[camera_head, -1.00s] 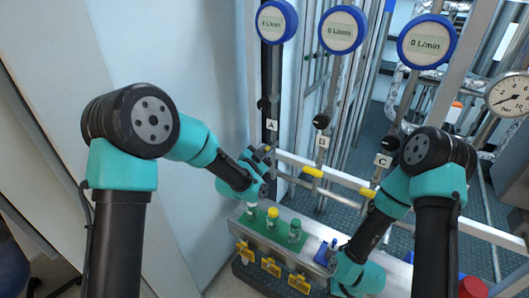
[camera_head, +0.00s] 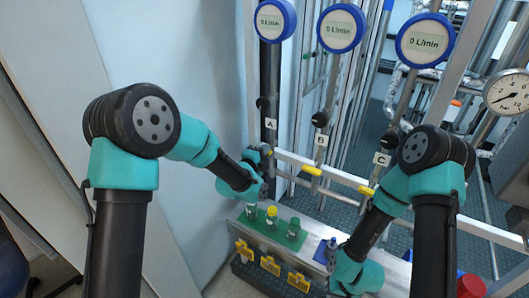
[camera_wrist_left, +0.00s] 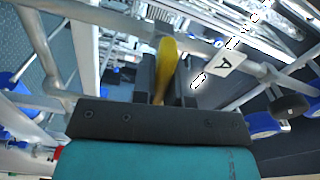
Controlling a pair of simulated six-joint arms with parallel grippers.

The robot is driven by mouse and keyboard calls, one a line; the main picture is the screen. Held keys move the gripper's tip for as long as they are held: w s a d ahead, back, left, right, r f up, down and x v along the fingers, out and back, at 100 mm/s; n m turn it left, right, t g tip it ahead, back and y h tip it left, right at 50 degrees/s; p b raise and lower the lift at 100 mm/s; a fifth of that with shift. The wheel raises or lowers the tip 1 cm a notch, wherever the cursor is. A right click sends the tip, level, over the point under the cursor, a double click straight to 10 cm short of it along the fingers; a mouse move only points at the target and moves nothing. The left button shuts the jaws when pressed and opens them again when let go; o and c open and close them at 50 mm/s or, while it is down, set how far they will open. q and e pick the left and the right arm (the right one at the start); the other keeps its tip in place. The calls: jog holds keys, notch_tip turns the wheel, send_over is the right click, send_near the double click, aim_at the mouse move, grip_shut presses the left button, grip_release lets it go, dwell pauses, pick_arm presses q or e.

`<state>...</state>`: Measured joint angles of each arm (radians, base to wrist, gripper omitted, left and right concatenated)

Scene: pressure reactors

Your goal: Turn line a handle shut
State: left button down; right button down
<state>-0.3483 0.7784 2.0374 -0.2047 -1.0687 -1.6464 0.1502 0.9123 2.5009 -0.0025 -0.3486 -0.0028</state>
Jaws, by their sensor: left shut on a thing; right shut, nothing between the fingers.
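The line A handle is a yellow lever (camera_wrist_left: 166,68), upright between the two dark fingers of my left gripper (camera_wrist_left: 162,78) in the left wrist view. The gripper is shut on it. In the head view my left gripper (camera_head: 266,160) is at the line A pipe, below the A label (camera_head: 271,124), and a small yellow bit of the handle shows beside it. The A label (camera_wrist_left: 231,63) also shows right of the fingers in the wrist view. My right gripper (camera_head: 336,264) is low by the bench's right end, its fingers hard to make out.
Yellow handles for line B (camera_head: 312,170) and line C (camera_head: 366,190) sit to the right on the rail. Capped vials stand on a green rack (camera_head: 262,235) below my left gripper. Round flow displays (camera_head: 342,29) hang above. A pressure gauge (camera_head: 508,93) is at right.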

pick_arm(q)
jog(key=shift+m, duration=0.9)
jog(key=c, duration=1.1)
grip_release()
jog(key=shift+c, duration=0.2)
jog(key=shift+s+a, duration=0.1)
jog(key=v, duration=1.7)
jog(key=shift+s, duration=0.15)
jog(key=x, duration=1.6)
